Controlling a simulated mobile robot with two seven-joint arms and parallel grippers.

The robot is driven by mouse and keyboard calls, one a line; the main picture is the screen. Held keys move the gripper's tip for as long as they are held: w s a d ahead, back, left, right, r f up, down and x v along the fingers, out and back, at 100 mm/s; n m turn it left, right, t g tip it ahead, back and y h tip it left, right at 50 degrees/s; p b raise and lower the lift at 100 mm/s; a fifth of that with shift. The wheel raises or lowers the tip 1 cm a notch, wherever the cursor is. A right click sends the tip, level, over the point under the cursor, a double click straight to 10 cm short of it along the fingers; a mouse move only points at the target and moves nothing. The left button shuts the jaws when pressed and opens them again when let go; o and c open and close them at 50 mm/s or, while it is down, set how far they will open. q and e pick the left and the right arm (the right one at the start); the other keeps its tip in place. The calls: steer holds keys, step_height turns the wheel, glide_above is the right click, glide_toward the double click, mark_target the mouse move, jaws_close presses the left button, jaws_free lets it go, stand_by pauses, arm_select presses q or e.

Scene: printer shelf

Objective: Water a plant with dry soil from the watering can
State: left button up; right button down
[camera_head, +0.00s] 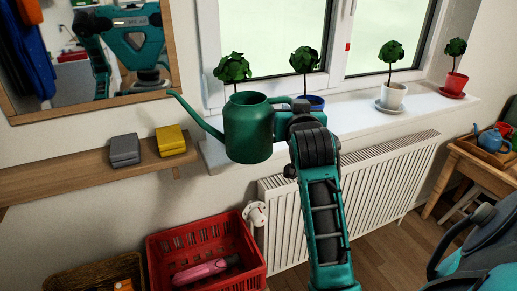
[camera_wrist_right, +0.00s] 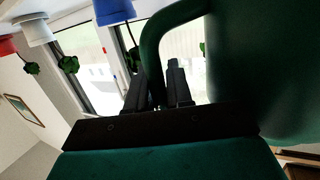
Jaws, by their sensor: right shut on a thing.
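A green watering can (camera_head: 248,128) hangs upright in the air before the window sill, its long spout pointing left. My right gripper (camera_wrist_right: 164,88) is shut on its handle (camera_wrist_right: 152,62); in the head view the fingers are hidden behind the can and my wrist. Small plants stand in a row on the sill: the leftmost (camera_head: 233,68) has its pot hidden behind the can, then a blue pot (camera_head: 316,102) partly hidden by my wrist, a white pot (camera_head: 393,95) and a red pot (camera_head: 456,84). Soil dryness cannot be told. My left gripper is out of view.
A wooden shelf (camera_head: 70,178) with a grey box (camera_head: 125,149) and a yellow box (camera_head: 171,139) is at left, below a mirror (camera_head: 172,50). A red crate (camera_head: 160,265) stands below. A radiator (camera_head: 385,180) is under the sill (camera_head: 350,118). A table with a blue teapot (camera_head: 491,140) is at right.

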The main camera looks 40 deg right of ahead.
arm_select(q)
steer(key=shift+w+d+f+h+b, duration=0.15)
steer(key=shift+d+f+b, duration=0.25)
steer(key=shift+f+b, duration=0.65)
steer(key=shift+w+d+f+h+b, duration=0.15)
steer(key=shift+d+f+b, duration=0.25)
steer(key=shift+b, duration=1.1)
arm_select(e)
steer(key=s+d+f+m+g+h, duration=0.1)
steer(key=s+d+m+g+h, duration=0.1)
steer(key=d, duration=0.5)
steer(key=s+d+f+m+g+h, duration=0.1)
steer(key=s+d+m+g+h, duration=0.1)
steer(key=d, duration=0.5)
steer(key=shift+s+g+h, duration=0.4)
steer(key=shift+s, duration=0.25)
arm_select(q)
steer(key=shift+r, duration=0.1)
